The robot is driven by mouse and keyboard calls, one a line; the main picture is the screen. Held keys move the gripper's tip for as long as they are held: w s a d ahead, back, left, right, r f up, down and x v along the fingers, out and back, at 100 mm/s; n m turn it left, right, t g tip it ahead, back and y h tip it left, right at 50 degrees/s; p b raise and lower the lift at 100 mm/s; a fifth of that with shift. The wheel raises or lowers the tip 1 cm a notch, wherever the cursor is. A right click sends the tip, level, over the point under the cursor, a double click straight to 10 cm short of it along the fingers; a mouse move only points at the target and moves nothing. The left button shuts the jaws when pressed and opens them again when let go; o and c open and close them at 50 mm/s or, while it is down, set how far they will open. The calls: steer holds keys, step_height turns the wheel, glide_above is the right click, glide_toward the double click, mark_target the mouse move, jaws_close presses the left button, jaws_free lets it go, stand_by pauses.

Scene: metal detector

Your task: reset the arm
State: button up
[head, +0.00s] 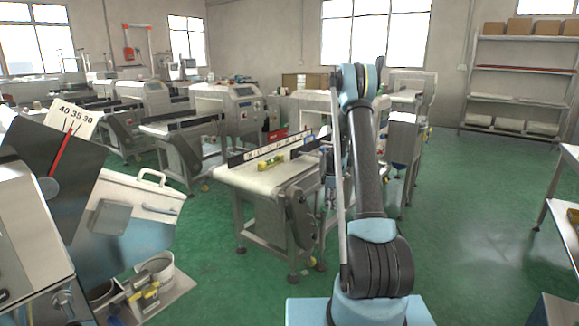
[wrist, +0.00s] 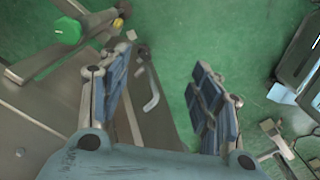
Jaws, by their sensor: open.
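My arm (head: 365,160) stands upright in the head view, in front of the conveyor machines. My gripper (wrist: 160,95) shows in the wrist view with its two blue-padded fingers spread wide apart. Nothing is between the fingers except the view of green floor and a grey machine part below. In the head view the gripper's fingers cannot be made out clearly behind the arm.
A conveyor table (head: 262,180) stands left of my arm with small yellow items on it. A dial scale (head: 65,150) is close at the left. Shelving (head: 522,100) stands at the back right. Green floor (head: 470,215) is open at the right.

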steer(key=s+r+m+t, duration=0.1)
steer(key=s+r+m, duration=0.7)
steer(key=s+r, duration=1.6)
steer(key=s+m, duration=0.4)
steer(key=s, duration=1.2)
steer(key=s+f+m+t, duration=0.1)
steer(key=s+f+m, duration=0.3)
steer(key=s, duration=0.9)
steer(key=shift+s+a+f+m, duration=0.4)
steer(key=shift+a+f, duration=0.05)
steer(key=shift+f, duration=0.75)
steer(key=shift+w+f, duration=0.2)
steer(key=shift+w, duration=0.2)
